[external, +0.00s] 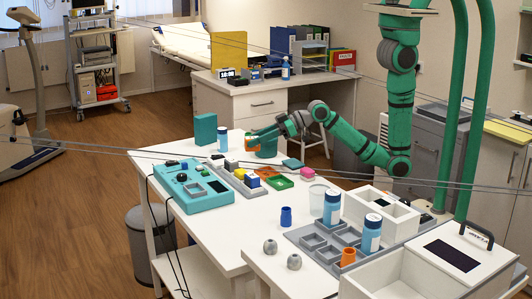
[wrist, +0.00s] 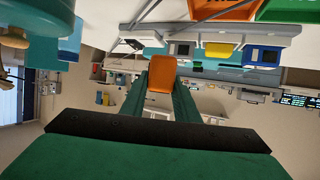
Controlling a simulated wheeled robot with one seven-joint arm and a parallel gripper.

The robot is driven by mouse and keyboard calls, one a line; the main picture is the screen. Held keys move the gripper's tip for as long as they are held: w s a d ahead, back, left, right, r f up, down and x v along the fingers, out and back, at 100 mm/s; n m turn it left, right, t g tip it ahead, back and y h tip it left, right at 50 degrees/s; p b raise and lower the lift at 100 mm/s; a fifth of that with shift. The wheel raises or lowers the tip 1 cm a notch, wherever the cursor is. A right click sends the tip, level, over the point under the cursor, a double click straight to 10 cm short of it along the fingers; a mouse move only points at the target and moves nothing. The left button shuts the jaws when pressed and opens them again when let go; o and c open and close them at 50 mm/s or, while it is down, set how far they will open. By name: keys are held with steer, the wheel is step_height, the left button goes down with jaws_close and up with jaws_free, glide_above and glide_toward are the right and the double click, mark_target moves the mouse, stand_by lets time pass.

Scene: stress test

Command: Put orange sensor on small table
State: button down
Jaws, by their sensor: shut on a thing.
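The orange sensor (wrist: 161,73) is a small orange block with rounded edges, held between the green fingers of my gripper (wrist: 161,88) in the wrist view. In the external view my gripper (external: 252,141) is at the end of the reaching green arm, with a bit of orange at its tip. It is above the far part of a white table (external: 225,230), near a teal box and a blue-capped bottle. A second white table section (external: 262,262) adjoins at the front right. I cannot tell which of these is the small table.
A grey tray with coloured blocks (external: 242,182), a teal device (external: 193,187) and orange and green trays (external: 279,183) stand on the table. The teal box (external: 205,129) and bottle (external: 222,140) are near my gripper. Bottles and white bins (external: 382,212) crowd the right. The table's front left is clear.

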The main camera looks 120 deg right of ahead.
step_height(320, 180, up, 2)
steer(key=shift+r, duration=0.1)
steer(key=shift+w+a, duration=0.1)
steer(key=shift+a, duration=0.05)
steer(key=w+a+n+y, duration=0.2)
steer(key=w+a, duration=0.3)
steer(key=a, duration=0.7)
steer(key=w+a+r+n+t+y, duration=0.1)
steer(key=w+a+n+y, duration=0.1)
steer(key=a, duration=1.1)
steer(key=w+y, duration=0.1)
steer(key=w, duration=0.1)
steer(key=shift+w+r+n, duration=0.2)
steer(key=shift+w+n, duration=0.1)
steer(key=shift+w, duration=0.05)
steer(key=shift+d, duration=0.1)
